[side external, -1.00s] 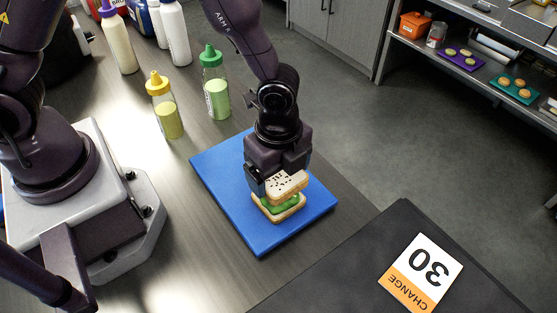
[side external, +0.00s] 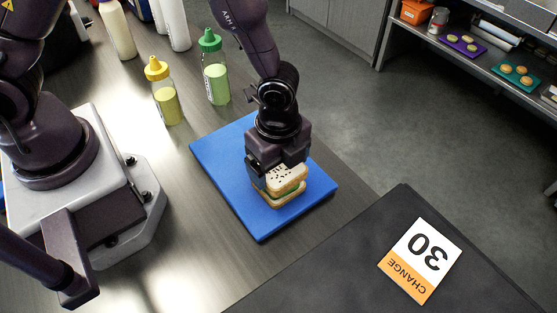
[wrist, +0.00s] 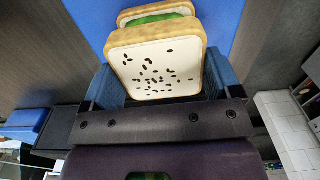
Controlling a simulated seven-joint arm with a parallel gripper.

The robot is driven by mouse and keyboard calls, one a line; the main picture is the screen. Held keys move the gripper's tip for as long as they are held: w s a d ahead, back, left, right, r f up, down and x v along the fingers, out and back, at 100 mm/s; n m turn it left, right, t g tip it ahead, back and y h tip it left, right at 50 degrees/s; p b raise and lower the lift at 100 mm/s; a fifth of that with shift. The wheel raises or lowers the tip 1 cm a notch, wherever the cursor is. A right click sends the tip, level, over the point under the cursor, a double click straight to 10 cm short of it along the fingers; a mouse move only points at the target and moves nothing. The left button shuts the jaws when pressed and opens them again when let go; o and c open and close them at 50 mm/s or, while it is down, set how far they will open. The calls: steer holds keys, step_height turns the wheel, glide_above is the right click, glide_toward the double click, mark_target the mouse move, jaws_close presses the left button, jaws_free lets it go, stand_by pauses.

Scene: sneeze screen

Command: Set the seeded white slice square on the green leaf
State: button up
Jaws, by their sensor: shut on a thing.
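The seeded white slice (side external: 284,174), with brown crust and dark seeds, is between the fingers of my gripper (side external: 278,177), which is shut on it. The slice lies over the green leaf (side external: 290,191), of which a narrow band shows. The leaf lies on a lower bread slice (side external: 288,202) on the blue board. In the wrist view the seeded slice (wrist: 155,72) fills the space between my fingers. The far edges of the leaf (wrist: 158,17) and lower slice (wrist: 135,13) show beyond it. I cannot tell whether the seeded slice touches the leaf.
The blue board (side external: 225,150) has bare room around the stack. A yellow-capped bottle (side external: 164,92) and a green-capped bottle (side external: 215,72) stand behind it at the left. A dark surface with a "CHANGE 30" card (side external: 420,260) is at front right. The base of my arm is at left.

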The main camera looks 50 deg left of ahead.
steer(key=shift+f, duration=0.6)
steer(key=o, duration=0.7)
steer(key=shift+o, duration=0.2)
steer(key=shift+r, duration=0.1)
step_height(320, 180, up, 13)
